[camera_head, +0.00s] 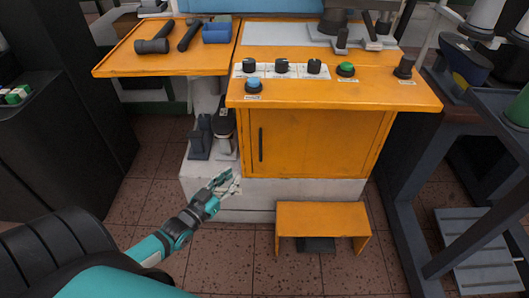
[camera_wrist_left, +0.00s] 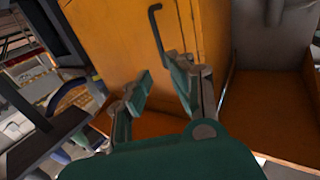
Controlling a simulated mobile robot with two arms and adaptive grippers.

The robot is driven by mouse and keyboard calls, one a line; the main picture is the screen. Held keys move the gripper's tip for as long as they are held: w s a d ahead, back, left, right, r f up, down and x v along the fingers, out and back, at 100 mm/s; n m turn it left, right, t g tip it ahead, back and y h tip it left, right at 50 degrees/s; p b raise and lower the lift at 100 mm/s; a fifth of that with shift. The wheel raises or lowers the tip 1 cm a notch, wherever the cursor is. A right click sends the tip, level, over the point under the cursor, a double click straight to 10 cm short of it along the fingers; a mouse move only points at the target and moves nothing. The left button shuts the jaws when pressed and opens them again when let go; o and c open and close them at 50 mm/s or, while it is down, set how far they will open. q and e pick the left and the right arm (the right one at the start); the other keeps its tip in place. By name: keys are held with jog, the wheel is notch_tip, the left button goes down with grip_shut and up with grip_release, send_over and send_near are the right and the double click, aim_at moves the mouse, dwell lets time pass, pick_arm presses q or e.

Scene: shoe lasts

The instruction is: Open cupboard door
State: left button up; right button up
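The orange cupboard door (camera_head: 314,143) is closed on the front of the orange machine bench. Its dark vertical handle (camera_head: 261,144) is near the door's left edge. My left gripper (camera_head: 224,181) is below and to the left of the handle, apart from it, in front of the pale base. In the left wrist view, the gripper (camera_wrist_left: 158,80) has its two fingers spread with nothing between them. The black handle (camera_wrist_left: 155,28) shows beyond the fingertips against the orange door (camera_wrist_left: 105,35). My right gripper is not in view.
An orange stool (camera_head: 322,219) stands on the tiled floor in front of the cupboard. Knobs and a green button (camera_head: 346,69) sit on the bench above the door. Dark shoe-like items (camera_head: 200,138) stand left of the cupboard. A dark metal frame (camera_head: 405,185) stands at the right.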

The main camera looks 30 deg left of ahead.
pick_arm(q)
jog(key=b, duration=0.2)
send_near(260, 150)
jog(key=w, duration=0.5)
jog(key=w+b, duration=0.1)
jog(key=w, duration=0.4)
jog(key=shift+w+d+r, duration=0.1)
jog(key=shift+w, duration=0.25)
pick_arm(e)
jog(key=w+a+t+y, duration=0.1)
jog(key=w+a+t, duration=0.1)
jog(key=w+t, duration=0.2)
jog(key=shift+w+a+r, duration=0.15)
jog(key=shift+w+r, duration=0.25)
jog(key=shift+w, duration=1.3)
pick_arm(q)
grip_shut()
